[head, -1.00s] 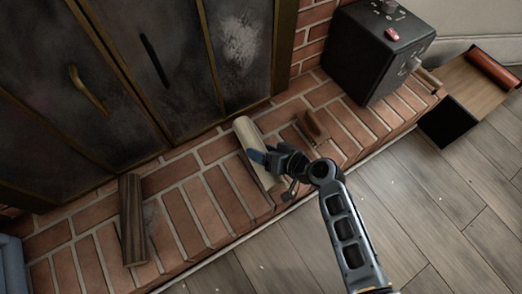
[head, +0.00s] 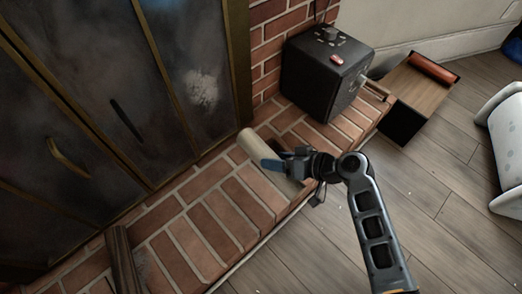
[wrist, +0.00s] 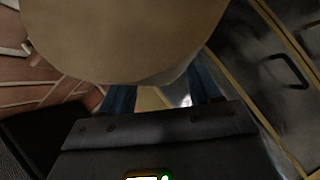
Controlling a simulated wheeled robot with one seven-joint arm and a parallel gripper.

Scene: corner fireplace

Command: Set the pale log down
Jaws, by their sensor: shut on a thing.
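The pale log (head: 258,148) is in my gripper (head: 276,165), over the brick hearth (head: 205,215) in the head view. It lies slanted, one end towards the fireplace doors and the other towards the hearth's front edge. I cannot tell whether it touches the bricks. In the wrist view the log's broad end (wrist: 125,40) fills the top, with the blue fingers of my gripper (wrist: 162,95) below it, partly hidden. My gripper is shut on the log.
A dark log (head: 123,262) lies on the hearth at lower left. A black box stove (head: 328,72) stands at the hearth's far right. Metal fireplace doors (head: 110,80) rise behind. A wooden-topped stand (head: 422,88) and a white object (head: 505,135) are on the floor to the right.

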